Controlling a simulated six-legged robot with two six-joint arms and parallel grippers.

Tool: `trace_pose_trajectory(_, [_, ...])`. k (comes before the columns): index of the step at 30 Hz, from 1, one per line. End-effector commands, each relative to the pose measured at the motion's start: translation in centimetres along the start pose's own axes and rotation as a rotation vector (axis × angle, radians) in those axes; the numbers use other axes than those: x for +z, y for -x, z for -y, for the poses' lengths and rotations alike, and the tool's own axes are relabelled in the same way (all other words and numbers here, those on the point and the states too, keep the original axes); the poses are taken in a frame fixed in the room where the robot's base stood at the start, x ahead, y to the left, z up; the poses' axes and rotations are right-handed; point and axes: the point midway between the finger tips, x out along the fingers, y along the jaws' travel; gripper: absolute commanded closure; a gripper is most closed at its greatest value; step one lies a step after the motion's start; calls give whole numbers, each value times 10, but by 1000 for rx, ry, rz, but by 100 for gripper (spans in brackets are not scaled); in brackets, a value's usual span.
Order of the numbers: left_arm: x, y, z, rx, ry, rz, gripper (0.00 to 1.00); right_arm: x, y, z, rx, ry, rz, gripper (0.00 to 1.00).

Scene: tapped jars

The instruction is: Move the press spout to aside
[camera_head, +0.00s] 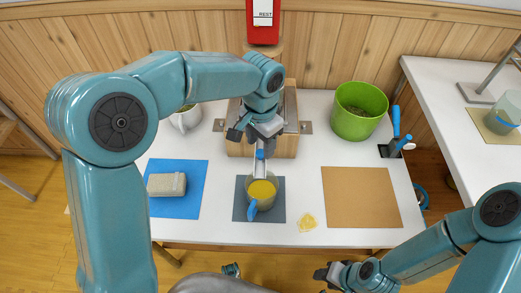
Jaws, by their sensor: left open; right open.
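The press (285,143) is a wooden block-like stand at the back middle of the white table, partly hidden by my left arm. A pale metal spout (260,168) with a blue part comes forward from it, above a cup of yellow liquid (262,190) on a dark grey mat (240,212). My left gripper (255,135) is open in front of the press, just above the spout; whether it touches the spout is not clear. My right gripper (322,277) is open and empty, low in front of the table's front edge.
A blue mat (180,209) with a grey block (166,185) lies left. A white mug (187,120) stands behind it. A bare brown mat (362,198), green bin (352,125) and blue-handled tools (397,125) are right.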

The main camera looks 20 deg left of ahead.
Motion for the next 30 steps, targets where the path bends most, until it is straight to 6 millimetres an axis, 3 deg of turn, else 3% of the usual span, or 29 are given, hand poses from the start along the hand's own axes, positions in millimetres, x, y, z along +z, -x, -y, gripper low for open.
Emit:
trace_pose_trajectory(1, [0,-10,1,0,0,1,47,0,-4,-1,0,0,0,57])
trace_pose_trajectory(6, [-1,-26,2,-1,1,0,47,0,-6,-2,0,0,0,57])
trace_pose_trajectory(16, [-1,-28,2,-1,1,-1,47,0,-6,-2,0,0,0,57])
trace_pose_trajectory(21, [-1,-28,2,-1,1,-1,100,0,-6,-2,0,0,0,57])
trace_pose_trajectory(30, [-2,-28,1,-1,18,-1,100,0,-5,-2,0,0,0,57])
